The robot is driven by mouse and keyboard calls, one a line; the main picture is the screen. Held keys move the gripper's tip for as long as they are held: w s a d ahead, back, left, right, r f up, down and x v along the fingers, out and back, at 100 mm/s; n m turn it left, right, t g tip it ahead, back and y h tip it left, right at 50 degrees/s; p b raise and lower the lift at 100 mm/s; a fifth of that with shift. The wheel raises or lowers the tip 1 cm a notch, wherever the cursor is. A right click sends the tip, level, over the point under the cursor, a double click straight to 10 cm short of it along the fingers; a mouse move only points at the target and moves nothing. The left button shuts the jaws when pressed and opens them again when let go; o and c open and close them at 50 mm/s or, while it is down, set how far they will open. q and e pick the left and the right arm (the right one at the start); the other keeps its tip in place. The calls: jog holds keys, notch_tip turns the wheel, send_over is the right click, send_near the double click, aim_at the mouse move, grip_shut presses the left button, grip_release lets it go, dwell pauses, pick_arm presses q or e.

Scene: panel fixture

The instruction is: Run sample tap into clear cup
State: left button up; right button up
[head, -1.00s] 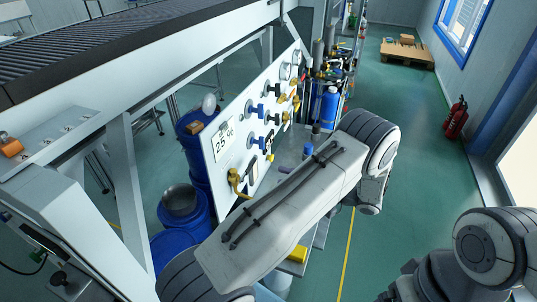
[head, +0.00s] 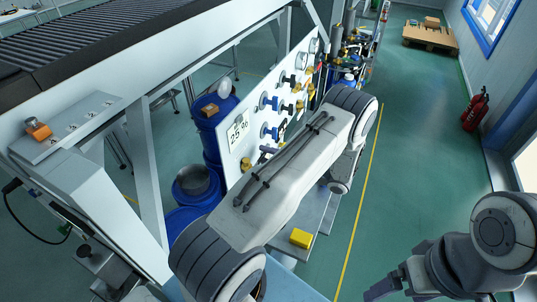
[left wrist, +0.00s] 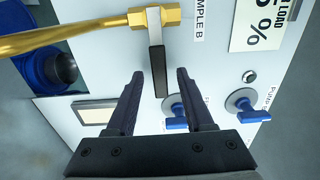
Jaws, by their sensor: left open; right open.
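The sample tap has a brass pipe and fitting (left wrist: 150,17) with a dark lever handle (left wrist: 159,72), under a label ending "MPLE B". My left gripper (left wrist: 160,80) is open, with the handle's end showing between its two fingertips; I cannot tell whether they touch. In the head view my left arm hides that gripper and most of the tap; a bit of brass (head: 246,163) shows beside the arm. My right gripper (head: 384,289) is open and empty at the bottom edge, low over the floor. I cannot make out a clear cup in either view.
The white panel (head: 231,160) carries blue-handled valves (left wrist: 253,114), gauges and a "25 %" sign (head: 238,131). Blue drums (head: 211,140) stand left of it. A yellow block (head: 301,238) lies on the grey ledge below.

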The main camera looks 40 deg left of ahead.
pick_arm(q)
grip_shut()
dwell(1.4)
